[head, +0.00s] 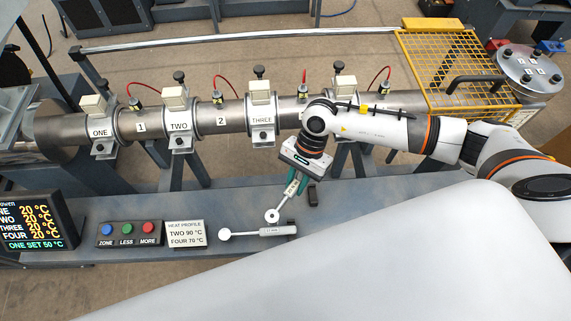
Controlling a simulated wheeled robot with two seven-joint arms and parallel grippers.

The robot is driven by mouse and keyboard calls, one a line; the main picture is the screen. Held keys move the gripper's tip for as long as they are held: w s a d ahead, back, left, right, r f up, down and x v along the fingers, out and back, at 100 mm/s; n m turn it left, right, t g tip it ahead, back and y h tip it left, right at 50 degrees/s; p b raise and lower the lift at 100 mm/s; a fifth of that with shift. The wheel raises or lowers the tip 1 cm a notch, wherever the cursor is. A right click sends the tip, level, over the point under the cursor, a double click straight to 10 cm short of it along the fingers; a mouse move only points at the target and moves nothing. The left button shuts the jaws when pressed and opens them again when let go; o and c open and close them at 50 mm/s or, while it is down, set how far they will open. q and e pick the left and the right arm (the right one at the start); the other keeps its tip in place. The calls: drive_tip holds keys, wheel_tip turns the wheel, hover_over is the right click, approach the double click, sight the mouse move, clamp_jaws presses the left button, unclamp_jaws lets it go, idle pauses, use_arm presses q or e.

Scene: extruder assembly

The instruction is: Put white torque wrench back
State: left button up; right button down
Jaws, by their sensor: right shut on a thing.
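My right gripper (297,183) comes in from the right and points down over the grey bench shelf. It is shut on a wrench (273,214) with a pale ring head and a short light shaft that slants down to the left. Green shows at the jaws, and I cannot tell whether it is the wrench's handle or the fingers. A second wrench (258,232), with a white ring head and a light grey, labelled handle, lies flat on the shelf just below the held one. My left gripper is not in view.
A small dark block (313,192) stands beside the gripper. A heat profile card (186,234), a button box (129,234) and a temperature display (36,222) stand to the left. The steel barrel (235,117) with clamps runs behind. A large pale surface covers the lower right.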

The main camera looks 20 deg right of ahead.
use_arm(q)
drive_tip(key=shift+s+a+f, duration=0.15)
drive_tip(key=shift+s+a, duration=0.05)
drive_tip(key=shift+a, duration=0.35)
use_arm(e)
drive_tip(key=w+a+m+t, duration=0.1)
drive_tip(key=m, duration=0.2)
drive_tip(key=w+a+f+m+t, duration=0.1)
drive_tip(key=m, duration=0.2)
drive_tip(key=a+m+t, duration=0.2)
drive_tip(key=m, duration=0.2)
drive_tip(key=shift+w+f+y, duration=0.3)
drive_tip(key=shift+w+f, duration=0.05)
drive_tip(key=shift+w, duration=0.05)
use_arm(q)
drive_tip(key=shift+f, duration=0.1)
use_arm(e)
drive_tip(key=shift+d, duration=0.15)
